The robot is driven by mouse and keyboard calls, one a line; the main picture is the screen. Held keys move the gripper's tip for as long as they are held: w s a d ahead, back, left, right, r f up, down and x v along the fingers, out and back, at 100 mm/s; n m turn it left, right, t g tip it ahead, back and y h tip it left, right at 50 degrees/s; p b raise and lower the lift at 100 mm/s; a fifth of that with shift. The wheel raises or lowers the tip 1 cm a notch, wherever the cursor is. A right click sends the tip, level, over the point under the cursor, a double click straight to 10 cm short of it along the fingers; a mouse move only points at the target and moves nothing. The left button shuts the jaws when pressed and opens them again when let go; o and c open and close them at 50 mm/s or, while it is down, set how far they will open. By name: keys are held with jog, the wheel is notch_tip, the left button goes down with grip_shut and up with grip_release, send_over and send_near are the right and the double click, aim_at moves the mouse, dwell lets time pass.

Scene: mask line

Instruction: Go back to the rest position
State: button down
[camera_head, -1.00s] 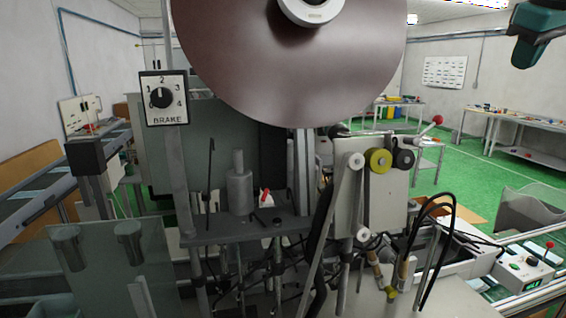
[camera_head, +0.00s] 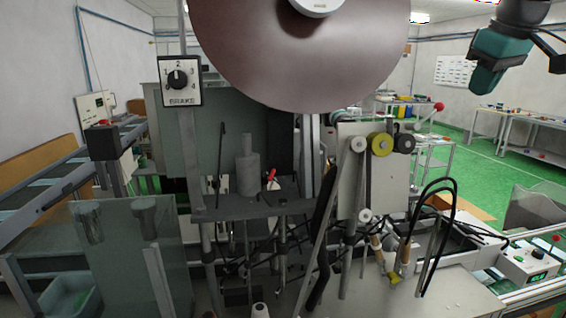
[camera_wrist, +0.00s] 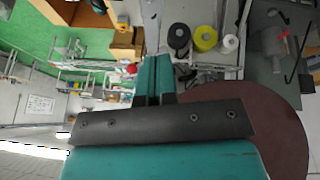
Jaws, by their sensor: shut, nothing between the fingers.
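My gripper (camera_wrist: 153,77) shows in the wrist view as two teal fingers side by side beyond a dark grey bracket. The fingers are closed together with nothing between them. In the head view, a teal end part of my arm (camera_head: 500,60) hangs at the top right, in the air and apart from the machine. The machine's large dark red disc (camera_head: 300,60) fills the top middle of the head view, and it lies behind the bracket in the wrist view (camera_wrist: 285,125).
A brake dial (camera_head: 180,80) marks the machine's left side. Yellow and black rollers (camera_head: 380,144) and a red-knobbed lever (camera_head: 438,106) are on its right. A control box (camera_head: 527,262) stands at the lower right. Green floor (camera_head: 500,185) is open before the far tables.

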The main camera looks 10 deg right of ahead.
jog(key=s+a+f+n+g+y+b, duration=0.1)
jog(key=s+a+f+n+y+b, duration=0.15)
jog(key=a+f, duration=0.75)
jog(key=s+a+f+n+g+y+b, duration=0.1)
jog(key=a+f+b, duration=0.3)
jog(key=a+f, duration=0.6)
jog(key=s+a+f+n+g+y+b, duration=0.1)
jog(key=s+a+f+b, duration=0.3)
jog(key=s+a+f, duration=0.9)
jog(key=s+f+g, duration=0.1)
jog(key=s, duration=0.2)
jog(key=shift+s+a+n+g+y, duration=0.25)
jog(key=shift+a+n+g+y, duration=0.1)
jog(key=shift+a+g, duration=0.05)
jog(key=c, duration=1.8)
grip_release()
jog(key=shift+c, duration=0.2)
